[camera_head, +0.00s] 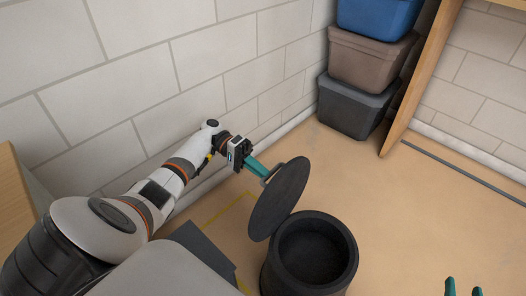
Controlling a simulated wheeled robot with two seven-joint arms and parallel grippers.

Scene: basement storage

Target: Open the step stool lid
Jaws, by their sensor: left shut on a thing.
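The step stool (341,277) is a dark round cylinder on the floor at the bottom centre. Its top is uncovered and its hollow inside shows. The round dark lid (280,200) stands steeply tilted up at the stool's left side. My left gripper (264,172) comes in from the left, and its teal fingers are shut on the lid near its upper left edge. The fingertips are partly hidden at the lid. My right gripper (463,288) shows only as two teal fingertips at the bottom right edge, spread apart with nothing between them. It is well to the right of the stool.
A stack of blue, brown and dark grey bins (352,107) stands against the wall at the back. A wooden panel (420,85) rises just right of it. A wooden piece (15,195) is at the left edge. The floor (430,215) right of the stool is clear.

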